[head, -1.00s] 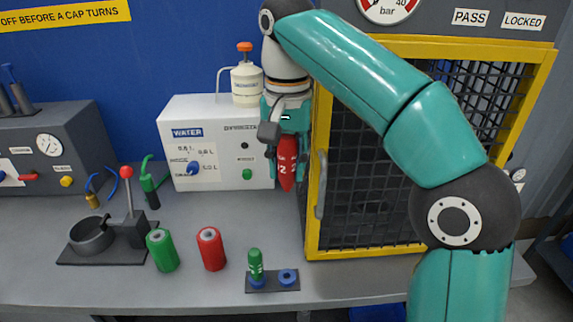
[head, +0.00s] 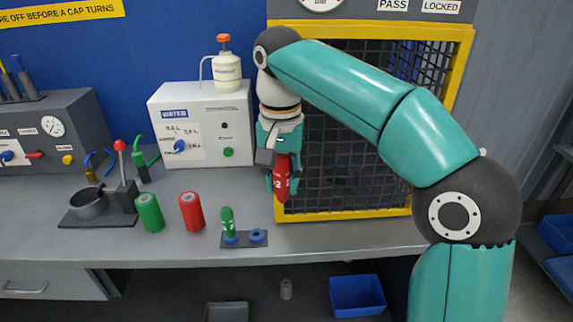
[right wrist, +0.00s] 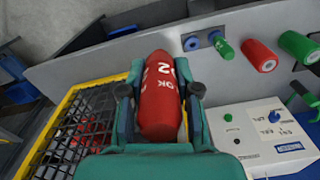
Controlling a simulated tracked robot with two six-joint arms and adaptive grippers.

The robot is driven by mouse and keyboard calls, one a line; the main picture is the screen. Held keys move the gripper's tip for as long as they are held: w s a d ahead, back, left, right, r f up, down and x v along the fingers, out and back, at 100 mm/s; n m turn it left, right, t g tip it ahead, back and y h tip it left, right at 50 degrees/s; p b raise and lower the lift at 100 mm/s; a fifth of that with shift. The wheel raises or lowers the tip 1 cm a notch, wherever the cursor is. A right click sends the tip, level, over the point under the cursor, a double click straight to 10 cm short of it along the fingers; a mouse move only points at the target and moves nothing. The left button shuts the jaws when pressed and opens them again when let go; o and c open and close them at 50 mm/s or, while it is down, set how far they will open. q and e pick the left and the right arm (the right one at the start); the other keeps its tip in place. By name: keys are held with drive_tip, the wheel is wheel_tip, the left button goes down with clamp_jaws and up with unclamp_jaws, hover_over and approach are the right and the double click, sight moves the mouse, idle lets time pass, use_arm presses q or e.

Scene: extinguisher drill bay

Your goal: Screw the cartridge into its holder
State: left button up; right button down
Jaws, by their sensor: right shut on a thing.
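My right gripper (head: 281,190) is shut on a red cartridge (head: 283,172) with white lettering, held upright above the bench. In the right wrist view the red cartridge (right wrist: 160,100) lies between the fingers (right wrist: 160,88). The holder (head: 244,244) is a small dark plate with two blue rings on the bench. A green cartridge (head: 228,221) stands in its left ring; the right ring (head: 257,235) is empty. The held cartridge is apart from the plate, above it and to its right in the head view. The holder's blue ring (right wrist: 191,43) also shows in the right wrist view. My left gripper is out of view.
A red cylinder (head: 191,212) and a green cylinder (head: 149,213) stand left of the holder. A lever press (head: 125,190) is farther left. The yellow-framed mesh cage (head: 345,215) is close behind the gripper. A white water unit (head: 205,130) stands behind.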

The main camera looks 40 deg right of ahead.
drive_tip(key=w+a+f+n, duration=0.1)
drive_tip(key=a+f+n, duration=0.1)
drive_tip(key=f, duration=0.8)
drive_tip(key=w+a+f+n, duration=0.1)
drive_tip(key=a+f+n, duration=0.2)
drive_tip(key=f, duration=0.8)
drive_tip(key=w+a+f+n, duration=0.1)
drive_tip(key=a+f+n, duration=0.1)
drive_tip(key=f, duration=0.9)
drive_tip(key=shift+w+a+n, duration=0.15)
drive_tip(key=shift+w+n, duration=0.25)
drive_tip(key=shift+n, duration=0.5)
